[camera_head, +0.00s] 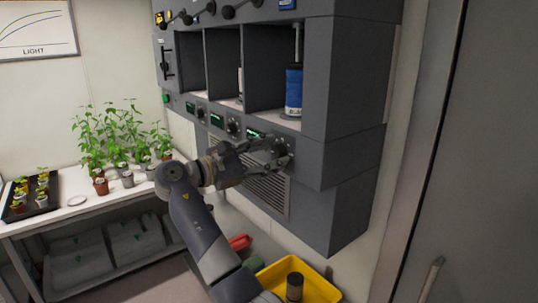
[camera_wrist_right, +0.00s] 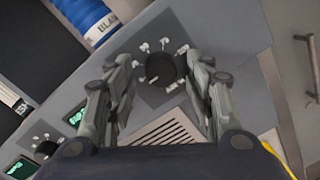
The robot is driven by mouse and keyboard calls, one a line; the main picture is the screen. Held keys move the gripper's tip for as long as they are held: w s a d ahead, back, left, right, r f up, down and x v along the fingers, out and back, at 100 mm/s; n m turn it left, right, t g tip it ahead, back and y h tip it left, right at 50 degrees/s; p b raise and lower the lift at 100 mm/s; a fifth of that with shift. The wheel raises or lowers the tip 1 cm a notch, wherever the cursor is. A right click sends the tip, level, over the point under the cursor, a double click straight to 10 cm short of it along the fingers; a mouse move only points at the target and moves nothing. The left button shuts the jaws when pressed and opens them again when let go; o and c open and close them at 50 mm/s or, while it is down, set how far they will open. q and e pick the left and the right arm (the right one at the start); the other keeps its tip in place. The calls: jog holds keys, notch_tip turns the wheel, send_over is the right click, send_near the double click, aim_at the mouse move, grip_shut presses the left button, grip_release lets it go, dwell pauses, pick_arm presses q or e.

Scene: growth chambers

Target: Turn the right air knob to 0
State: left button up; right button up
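The right air knob (camera_wrist_right: 160,69) is a dark round dial on a dark plate with white markings. It sits between the two fingertips of my right gripper (camera_wrist_right: 161,62) in the right wrist view. The fingers are apart, with a small gap visible on each side of the knob. In the head view my right gripper (camera_head: 277,158) is at the lower right of the grey chamber unit (camera_head: 335,85), and its fingers partly hide the knob. The dial's labels are too small to read, and I cannot tell its setting. My left gripper is not in view.
A blue cylinder (camera_head: 293,90) stands in the right compartment above the knob. Other knobs (camera_head: 232,127) and green displays (camera_head: 217,119) line the panel to the left. A vent grille (camera_head: 268,192) lies below. A yellow bin (camera_head: 320,284) stands beneath; potted plants (camera_head: 120,140) are at left.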

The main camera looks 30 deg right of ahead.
jog(key=shift+a, duration=0.1)
jog(key=a, duration=1.1)
jog(key=shift+a, duration=0.4)
